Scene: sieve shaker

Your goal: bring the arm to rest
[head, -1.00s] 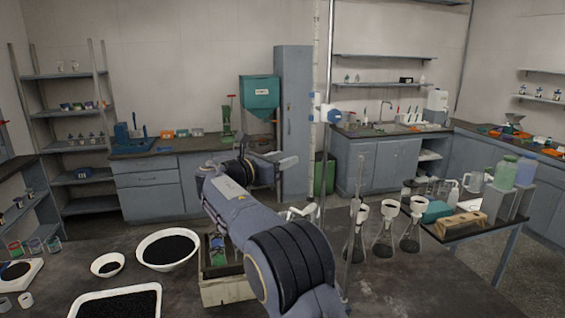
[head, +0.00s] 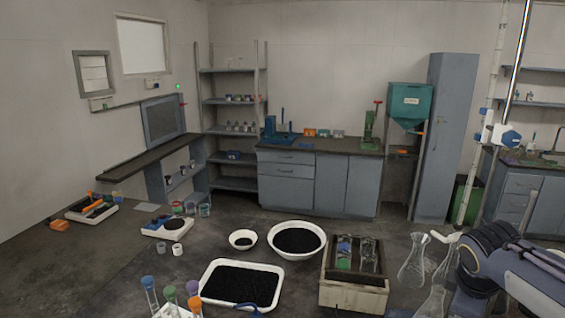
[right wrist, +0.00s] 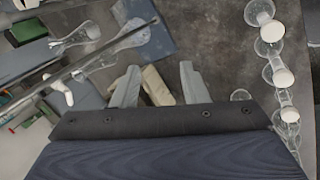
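My right arm (head: 515,270) enters the head view at the lower right, over the bench edge beside the glass flasks. Its gripper does not show there. In the right wrist view the right gripper (right wrist: 157,85) has its two grey fingers apart. A beige piece (right wrist: 156,86) appears between and behind them; I cannot tell what it is, and nothing looks clamped. My left arm and gripper are out of view.
Flasks (head: 412,262) stand close to my right arm. A wooden box (head: 353,295), a white bowl (head: 322,252) and a white tray of dark grains (head: 204,289) sit on the bench. Capped tubes (head: 170,293) stand at the front. The left bench is partly clear.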

